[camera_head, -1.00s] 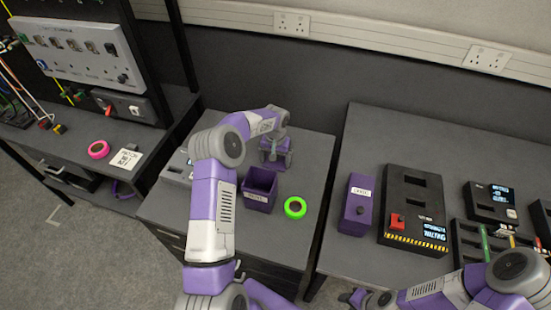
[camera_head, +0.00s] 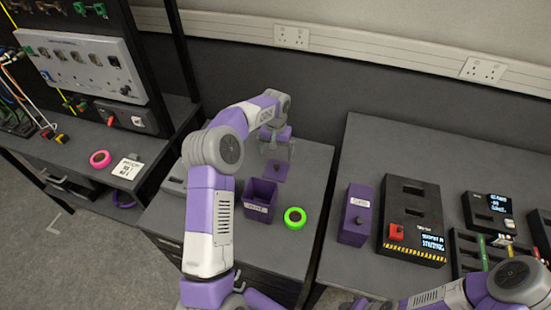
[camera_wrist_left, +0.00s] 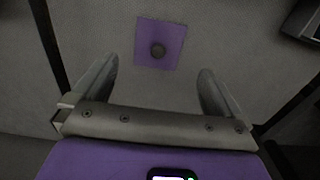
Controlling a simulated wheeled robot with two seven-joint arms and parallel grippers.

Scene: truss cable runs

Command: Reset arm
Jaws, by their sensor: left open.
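My left arm reaches up from the bottom of the head view over the middle table, and its gripper (camera_head: 279,150) hangs above the table's back part. It is open and empty. Below it a flat purple lid with a dark round knob (camera_head: 275,171) lies on the table. In the left wrist view the lid (camera_wrist_left: 160,43) lies beyond the two spread fingers (camera_wrist_left: 157,85), apart from them. My right arm shows at the bottom right of the head view; only a small part of its gripper end (camera_head: 352,304) shows at the bottom edge.
An open purple bin (camera_head: 260,200) and a green ring (camera_head: 295,218) stand in front of the lid. A purple box (camera_head: 356,214) and a black device with a red button (camera_head: 412,220) are on the right table. A pink ring (camera_head: 100,159) lies on the left bench.

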